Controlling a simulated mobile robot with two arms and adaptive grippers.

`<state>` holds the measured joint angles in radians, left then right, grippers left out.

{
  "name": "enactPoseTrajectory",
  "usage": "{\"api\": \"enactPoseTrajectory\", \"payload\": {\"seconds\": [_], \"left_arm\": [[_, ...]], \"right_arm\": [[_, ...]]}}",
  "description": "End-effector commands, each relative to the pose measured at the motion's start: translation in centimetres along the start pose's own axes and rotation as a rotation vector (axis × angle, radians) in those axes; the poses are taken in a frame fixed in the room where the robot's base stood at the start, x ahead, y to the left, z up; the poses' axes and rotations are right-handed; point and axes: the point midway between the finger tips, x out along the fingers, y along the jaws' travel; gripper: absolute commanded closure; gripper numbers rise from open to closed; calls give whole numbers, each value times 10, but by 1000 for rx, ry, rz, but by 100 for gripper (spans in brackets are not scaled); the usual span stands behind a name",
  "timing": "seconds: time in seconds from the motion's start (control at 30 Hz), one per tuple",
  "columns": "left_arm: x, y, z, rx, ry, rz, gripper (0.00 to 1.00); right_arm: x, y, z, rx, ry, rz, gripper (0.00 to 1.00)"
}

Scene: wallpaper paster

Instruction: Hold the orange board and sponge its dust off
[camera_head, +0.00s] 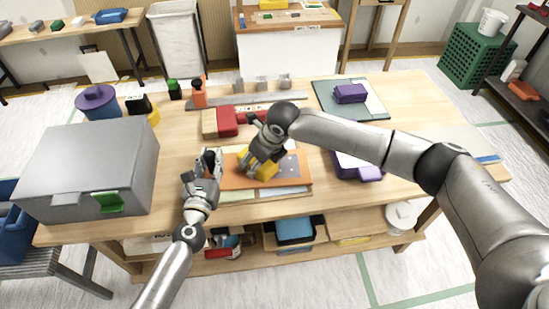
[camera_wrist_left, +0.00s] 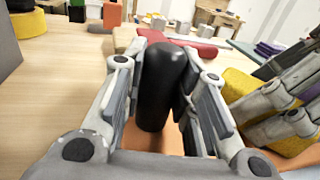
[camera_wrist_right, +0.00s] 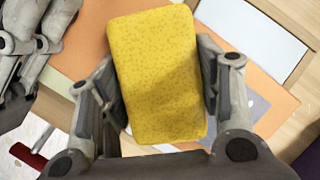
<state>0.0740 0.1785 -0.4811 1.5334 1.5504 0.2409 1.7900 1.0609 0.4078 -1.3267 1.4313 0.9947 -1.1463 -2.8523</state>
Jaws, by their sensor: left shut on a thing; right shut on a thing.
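The orange board (camera_head: 235,182) lies flat near the front middle of the table; it also shows in the right wrist view (camera_wrist_right: 265,82). A greyish dust patch (camera_wrist_right: 247,108) shows on it beside the sponge. My left gripper (camera_head: 208,160) is at the board's left end, shut on an upright black handle (camera_wrist_left: 162,85) that rises from the orange surface. My right gripper (camera_head: 260,162) is over the board's middle, shut on the yellow sponge (camera_wrist_right: 157,75). The sponge also shows low against the board in the head view (camera_head: 266,172); its underside contact is hidden.
A grey toolbox (camera_head: 85,165) stands left of my left gripper. Red blocks (camera_head: 228,122) lie behind the board. A green mat (camera_head: 370,108) lies at the back right. Bare table shows at the right.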

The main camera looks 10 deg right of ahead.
Motion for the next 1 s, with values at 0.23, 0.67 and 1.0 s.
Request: {"api": "enactPoseTrajectory", "payload": {"seconds": [0.23,0.67,1.0], "left_arm": [[-1,0,-5,1,9,-1,100],[-1,0,-5,1,9,-1,100],[-1,0,-5,1,9,-1,100]], "right_arm": [[-33,7,21,-2,-1,0,67],[-73,6,37,-2,0,0,67],[-73,6,37,-1,0,0,65]]}}
